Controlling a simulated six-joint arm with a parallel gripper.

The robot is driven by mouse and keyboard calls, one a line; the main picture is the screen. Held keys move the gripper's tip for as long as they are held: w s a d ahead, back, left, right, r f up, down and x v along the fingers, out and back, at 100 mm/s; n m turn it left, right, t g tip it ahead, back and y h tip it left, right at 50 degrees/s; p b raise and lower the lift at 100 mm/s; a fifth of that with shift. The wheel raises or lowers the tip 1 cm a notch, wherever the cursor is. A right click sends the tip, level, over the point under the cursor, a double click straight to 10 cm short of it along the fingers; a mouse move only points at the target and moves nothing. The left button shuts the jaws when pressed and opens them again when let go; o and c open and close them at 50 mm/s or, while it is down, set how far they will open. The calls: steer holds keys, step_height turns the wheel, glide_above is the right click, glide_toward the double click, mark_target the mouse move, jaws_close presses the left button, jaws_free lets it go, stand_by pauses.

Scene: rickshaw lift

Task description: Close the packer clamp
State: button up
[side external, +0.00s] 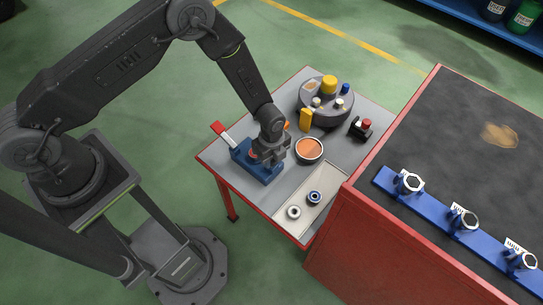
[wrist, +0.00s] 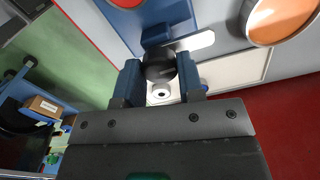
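A blue clamp-like fixture (side external: 256,166) sits on the left of the grey table. A lever with a red end (side external: 220,130) and a pale shank sticks up at its far left side. My gripper (side external: 266,154) is low over the right part of this fixture and hides some of it. In the wrist view my two blue fingers (wrist: 160,78) stand on either side of a dark rounded piece (wrist: 160,66), beside a flat metal strip (wrist: 196,42) and a blue part (wrist: 155,14). The piece about fills the gap; I cannot tell whether the fingers press on it.
An orange-filled bowl (side external: 309,149) stands close right of my gripper. A pale tray (side external: 283,223) holds two rings in front. A red-sided bench (side external: 390,240) borders the right.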

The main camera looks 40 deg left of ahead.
steer(key=c, duration=0.4)
steer(key=shift+o, duration=0.2)
steer(key=shift+n, duration=0.4)
steer(key=n, duration=0.2)
steer(key=shift+n, duration=0.4)
steer(key=n, duration=0.4)
steer(key=shift+n, duration=0.3)
steer(key=n, duration=0.5)
steer(key=shift+w, duration=0.1)
steer(key=n, duration=0.4)
steer(key=shift+n, duration=0.3)
